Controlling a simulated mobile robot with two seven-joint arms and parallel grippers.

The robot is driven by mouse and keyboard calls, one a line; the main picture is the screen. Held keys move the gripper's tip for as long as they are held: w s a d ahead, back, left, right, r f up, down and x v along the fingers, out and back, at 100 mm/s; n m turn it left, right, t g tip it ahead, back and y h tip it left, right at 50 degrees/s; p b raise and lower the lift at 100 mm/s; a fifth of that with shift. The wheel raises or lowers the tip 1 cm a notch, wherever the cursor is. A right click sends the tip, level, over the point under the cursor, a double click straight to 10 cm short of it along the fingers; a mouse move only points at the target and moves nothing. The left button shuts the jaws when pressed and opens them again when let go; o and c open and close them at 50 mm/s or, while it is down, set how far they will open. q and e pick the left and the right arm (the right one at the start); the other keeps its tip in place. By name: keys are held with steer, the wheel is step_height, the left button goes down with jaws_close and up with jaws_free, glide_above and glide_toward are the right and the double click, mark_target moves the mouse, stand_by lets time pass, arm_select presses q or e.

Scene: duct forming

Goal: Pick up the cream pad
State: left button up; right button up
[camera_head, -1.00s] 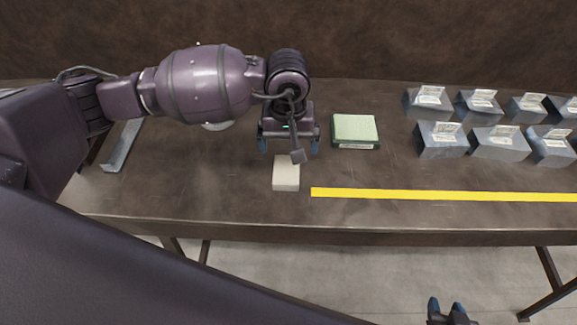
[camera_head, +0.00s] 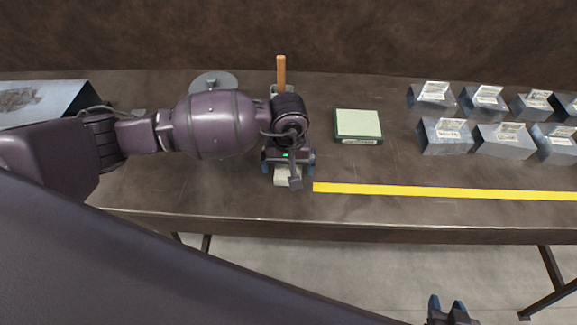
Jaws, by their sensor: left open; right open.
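The cream pad (camera_head: 282,181) lies on the workbench, left of the yellow strip's end. My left gripper (camera_head: 288,170) is over it, with its blue fingertips apart on the pad's left and right sides. The gripper body hides the far part of the pad. I cannot tell how high the fingertips are above the bench. My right gripper (camera_head: 447,308) is at the bottom edge of the view, in front of the bench, open and empty.
A green pad (camera_head: 357,124) lies right of my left gripper. Several grey metal blocks with labels (camera_head: 446,136) stand at the right. A yellow strip (camera_head: 440,191) runs along the front.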

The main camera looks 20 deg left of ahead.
arm_select(q)
steer(key=shift+f, duration=0.1)
steer(key=c, duration=1)
step_height(320, 180, up, 20)
steer(key=shift+r+p, duration=0.1)
steer(key=shift+p, duration=0.5)
